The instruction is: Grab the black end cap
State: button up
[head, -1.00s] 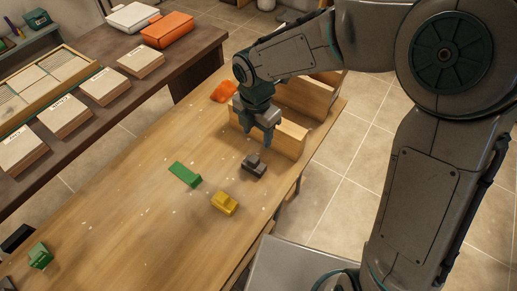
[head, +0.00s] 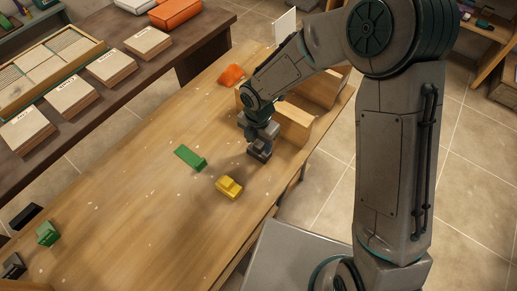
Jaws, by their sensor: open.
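A small dark, near-black stepped block (head: 258,156), which looks like the black end cap, lies on the wooden table near its right edge. My gripper (head: 259,147) is open and low, directly over this block, with its fingers down at it. The gripper hides the block's upper part, and I cannot tell whether the fingers touch it. Other dark pieces lie at the table's left end: a flat black one (head: 25,216) and a dark grey one (head: 13,266).
A yellow block (head: 229,188) and a green piece (head: 190,157) lie close to the gripper. An open wooden box (head: 294,128) stands just right of it, with an orange piece (head: 231,75) behind. A green block (head: 47,233) is at far left. The middle of the table is clear.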

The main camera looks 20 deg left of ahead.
jog(key=shift+f, duration=0.85)
jog(key=c, duration=1)
jog(key=shift+c, duration=0.2)
